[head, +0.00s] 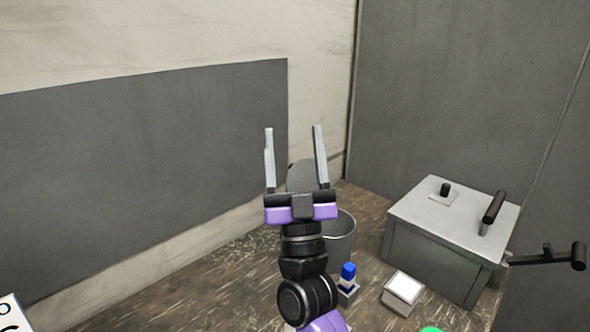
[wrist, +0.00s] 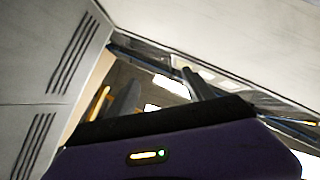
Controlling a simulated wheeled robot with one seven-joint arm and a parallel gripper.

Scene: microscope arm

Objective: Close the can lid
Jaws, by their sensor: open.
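The grey can (head: 342,240) stands on the brown surface in the head view, partly hidden behind my arm. A grey rounded piece (head: 300,176), which looks like its lid raised upright, shows between and behind my fingers; its lower part is hidden. My gripper (head: 293,128) is open, its two fingers pointing up with nothing held between them. It is in front of the raised lid in the picture; whether it touches the lid cannot be told. In the wrist view, neither can nor lid can be made out clearly.
A grey box (head: 430,255) with black knobs and a handle stands right of the can. A small blue-topped item (head: 348,273) and a white-topped block (head: 404,288) sit in front. A dark grey wall panel (head: 140,170) is at left.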

